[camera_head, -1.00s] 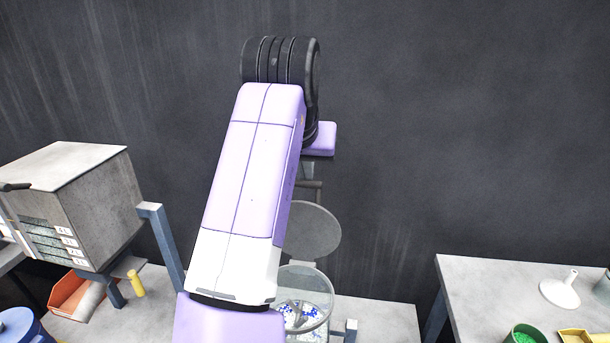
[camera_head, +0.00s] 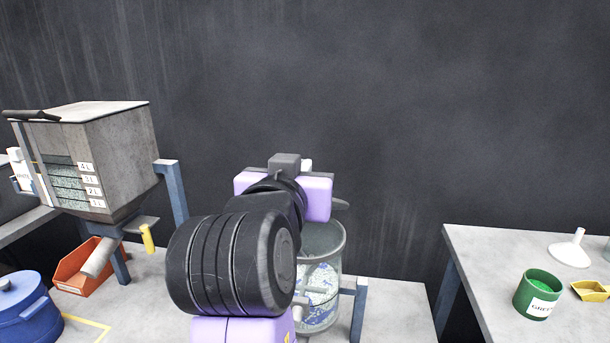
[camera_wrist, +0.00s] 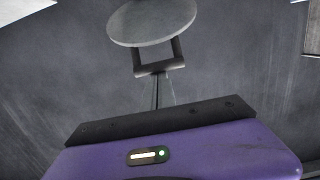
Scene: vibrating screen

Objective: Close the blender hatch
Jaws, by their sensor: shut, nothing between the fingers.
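The blender (camera_head: 320,315) is a clear cylinder holding blue and white granules, partly hidden behind my arm. Its top looks open. In the head view only a grey edge of the hatch (camera_head: 341,204) shows, just right of my gripper (camera_head: 285,168) and above the blender rim. My gripper is shut and empty, its purple body also across the bottom of the wrist view (camera_wrist: 165,150).
A grey hopper (camera_head: 120,155) on a blue frame stands left, with an orange bin (camera_head: 85,268) below it and a blue pot (camera_head: 25,310) nearer. A right-hand table (camera_head: 490,250) holds a green cup (camera_head: 537,297) and a white funnel (camera_head: 572,250). Open space separates the tables.

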